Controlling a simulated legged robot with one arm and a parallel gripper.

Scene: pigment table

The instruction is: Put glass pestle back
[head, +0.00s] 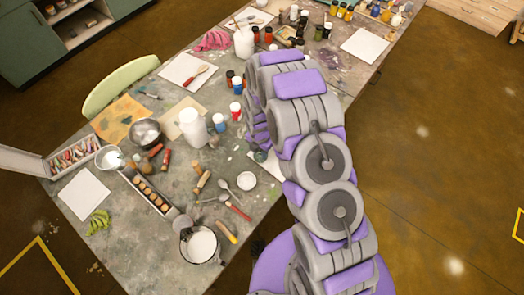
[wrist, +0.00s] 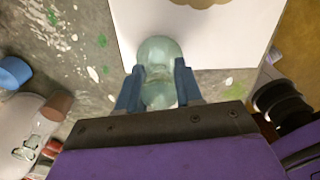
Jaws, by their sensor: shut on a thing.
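The glass pestle (wrist: 160,52) is pale green, translucent and rounded at its visible end. In the wrist view it sits between the two blue fingers of my gripper (wrist: 158,84), which is shut on it. Its rounded end overlaps the edge of a white sheet (wrist: 235,48) in this view. Whether the pestle touches the surface I cannot tell. In the head view the pestle (head: 260,156) shows small and greenish below my arm, and the arm hides most of my gripper.
The paint-stained table (head: 222,168) is crowded. A large white bottle (head: 193,127), a metal bowl (head: 145,131), a small white dish (head: 247,180) and a pot of white liquid (head: 200,244) stand left of my arm. Small jars are in the wrist view's lower left.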

